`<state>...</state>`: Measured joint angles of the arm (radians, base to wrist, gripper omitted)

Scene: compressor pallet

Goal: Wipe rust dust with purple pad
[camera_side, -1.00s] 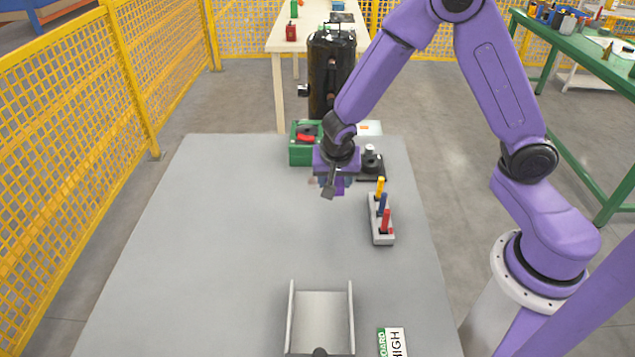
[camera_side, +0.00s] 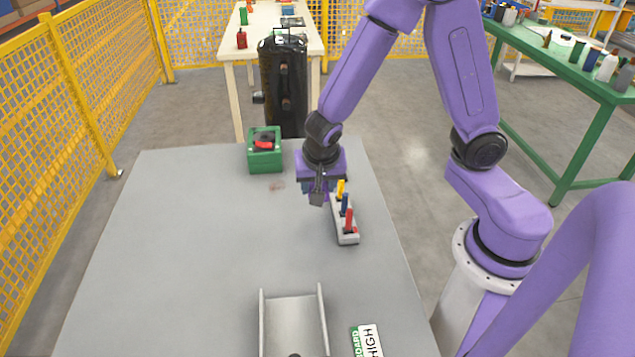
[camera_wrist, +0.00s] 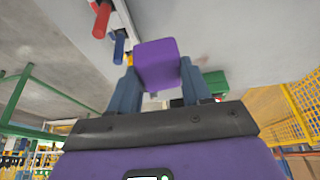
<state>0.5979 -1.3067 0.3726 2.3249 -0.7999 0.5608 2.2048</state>
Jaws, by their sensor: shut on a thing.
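My gripper (camera_side: 318,197) is shut on the purple pad (camera_wrist: 157,63), which shows clearly between the two blue-grey fingers in the wrist view. In the side view the gripper hangs over the right back part of the grey table (camera_side: 200,230), just left of the tool rack, and the pad is mostly hidden. A faint reddish-brown patch of rust dust (camera_side: 276,186) lies on the table left of the gripper, in front of the green box. I cannot tell whether the pad touches the table.
The green box (camera_side: 265,158) with a red part stands behind the dust. A rack (camera_side: 347,238) with yellow, blue and red handles stands close right of my gripper. A black tank (camera_side: 284,85) rises behind. An open tray (camera_side: 294,325) and a sign (camera_side: 367,341) lie in front. Table left is clear.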

